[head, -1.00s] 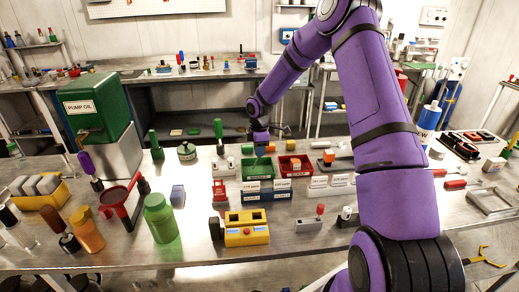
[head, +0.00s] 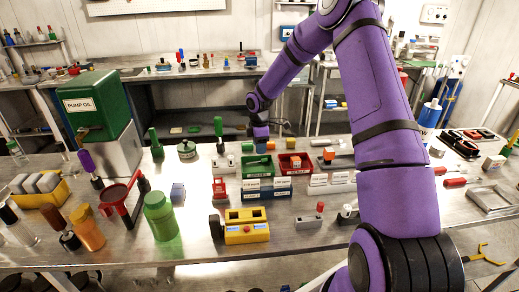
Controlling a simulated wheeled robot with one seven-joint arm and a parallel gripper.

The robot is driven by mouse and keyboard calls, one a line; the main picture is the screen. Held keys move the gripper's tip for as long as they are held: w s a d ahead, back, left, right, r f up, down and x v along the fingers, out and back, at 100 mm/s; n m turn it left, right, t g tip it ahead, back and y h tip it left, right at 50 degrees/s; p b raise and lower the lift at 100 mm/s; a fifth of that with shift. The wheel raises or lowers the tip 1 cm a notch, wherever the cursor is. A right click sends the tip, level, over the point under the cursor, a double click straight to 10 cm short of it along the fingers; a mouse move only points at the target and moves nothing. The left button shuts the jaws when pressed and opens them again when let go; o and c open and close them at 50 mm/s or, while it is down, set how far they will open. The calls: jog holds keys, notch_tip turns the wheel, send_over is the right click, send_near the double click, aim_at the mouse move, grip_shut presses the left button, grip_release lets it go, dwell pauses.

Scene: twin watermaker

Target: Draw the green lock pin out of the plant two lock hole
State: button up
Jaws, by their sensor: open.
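My gripper (head: 262,143) is small and far off in the head view, pointing down above the back of the middle bench, just behind a green tray (head: 246,172). It is open, and I see nothing held in it. A tall green-handled piece (head: 218,126) stands upright to its left; I cannot tell whether it is the lock pin. Small green pieces (head: 262,160) lie in the green tray. White labels (head: 252,183) stand at the front of the trays, too small to read surely. I cannot make out the plant two lock hole.
A red tray (head: 284,171) adjoins the green one on the right. A yellow block device (head: 246,228), a green bottle (head: 160,218) and a red funnel stand (head: 117,200) stand nearer. The pump oil tank (head: 97,105) is at left. My purple arm covers the right middle.

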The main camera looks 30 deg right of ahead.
notch_tip(320, 180, up, 9)
dwell(0.3)
dwell(0.5)
jog(key=s+a+r+m+t+h, duration=0.1)
jog(key=s+a+r+m, duration=0.25)
jog(key=s+r, duration=0.55)
jog(key=s+a+r+m+t+h, duration=0.1)
jog(key=s+a+r+m, duration=0.25)
jog(key=s+r, duration=0.6)
jog(key=s+a+r+m+t+y, duration=0.1)
jog(key=s+a+r+m, duration=0.1)
jog(key=s, duration=0.9)
jog(key=s+a+r+m+t+y, duration=0.1)
jog(key=s+r+m, duration=0.3)
jog(key=s, duration=0.7)
jog(key=shift+s+a+m+t, duration=0.3)
jog(key=shift+a+m+t, duration=0.2)
jog(key=shift+m+t, duration=0.15)
